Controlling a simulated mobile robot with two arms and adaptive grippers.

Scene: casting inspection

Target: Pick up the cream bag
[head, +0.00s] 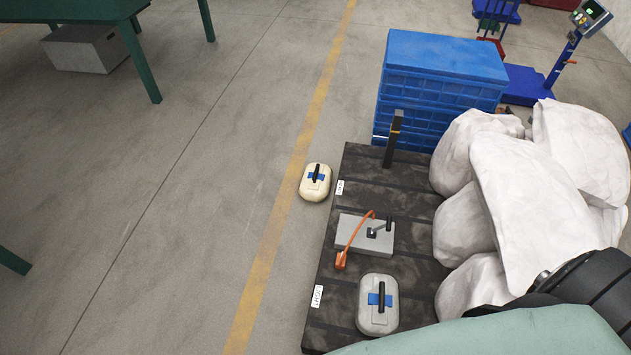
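The cream bag (315,182) is a small rounded case with a blue patch and a black handle on top. It lies on the floor, just left of the dark pallet (345,262) and right of the yellow line. A similar grey case (366,322), also with a blue patch and black handle, sits on the near part of the pallet. Neither of my grippers shows. A black part of one of my arms comes in at the lower right, over the white sacks.
Large white sacks (530,205) fill the pallet's right side. Blue crates (445,60) stand behind.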

